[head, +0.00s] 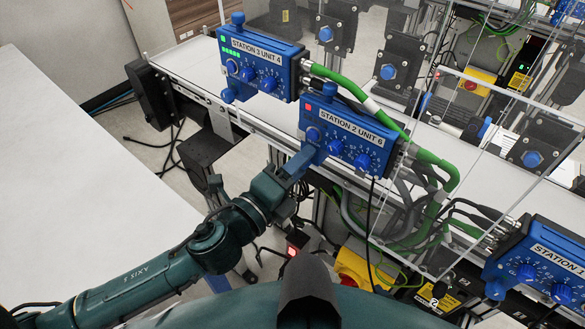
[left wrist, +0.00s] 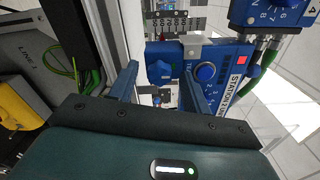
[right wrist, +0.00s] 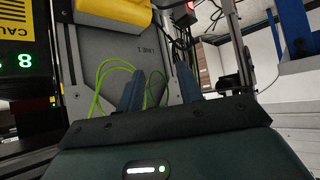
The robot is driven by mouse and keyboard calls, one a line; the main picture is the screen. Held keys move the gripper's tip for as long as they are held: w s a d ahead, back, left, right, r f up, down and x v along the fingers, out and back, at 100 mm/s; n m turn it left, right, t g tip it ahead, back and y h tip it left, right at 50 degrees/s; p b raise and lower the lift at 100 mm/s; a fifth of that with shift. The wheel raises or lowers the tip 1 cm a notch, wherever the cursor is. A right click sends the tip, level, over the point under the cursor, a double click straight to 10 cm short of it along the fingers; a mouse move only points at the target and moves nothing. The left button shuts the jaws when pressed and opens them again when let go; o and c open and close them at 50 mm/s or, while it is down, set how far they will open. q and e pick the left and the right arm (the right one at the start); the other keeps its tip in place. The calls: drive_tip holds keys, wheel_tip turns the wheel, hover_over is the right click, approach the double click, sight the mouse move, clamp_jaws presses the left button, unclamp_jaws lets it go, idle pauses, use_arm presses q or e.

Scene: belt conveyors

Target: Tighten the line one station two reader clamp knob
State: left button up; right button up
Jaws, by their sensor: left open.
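The blue reader box labelled STATION 2 UNIT 6 (head: 348,137) is mounted at the conveyor's near edge, with a red light lit and dials on its face. In the left wrist view the reader (left wrist: 207,54) shows its red light. A blue lobed clamp knob (left wrist: 159,72) sits at the reader's lower end. My left gripper (head: 304,158) is open, its fingers on either side of the knob in the left wrist view (left wrist: 160,78); contact cannot be told. In the head view the gripper hides the knob. My right gripper (right wrist: 160,85) is open and empty.
The STATION 3 UNIT 4 reader (head: 258,62) with green lights stands at the upper left. Another reader (head: 540,262) is at the lower right. Green cables (head: 435,165) and clear panels lie right of my left gripper. A white table (head: 80,190) is at left.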

use_arm(q)
drive_tip(key=b+v, duration=0.4)
drive_tip(key=v, duration=0.9)
drive_tip(key=s+a+f+n+g+y, duration=0.1)
drive_tip(key=a+f+n+g+y, duration=0.1)
drive_tip(key=f+n, duration=1)
drive_tip(key=s+a+f+n+g+y, duration=0.2)
drive_tip(key=a+f+n+y, duration=0.2)
drive_tip(key=f+n, duration=0.9)
drive_tip(key=shift+f+n+y, duration=0.3)
drive_tip(key=shift+f+y, duration=0.3)
drive_tip(key=shift+y, duration=0.1)
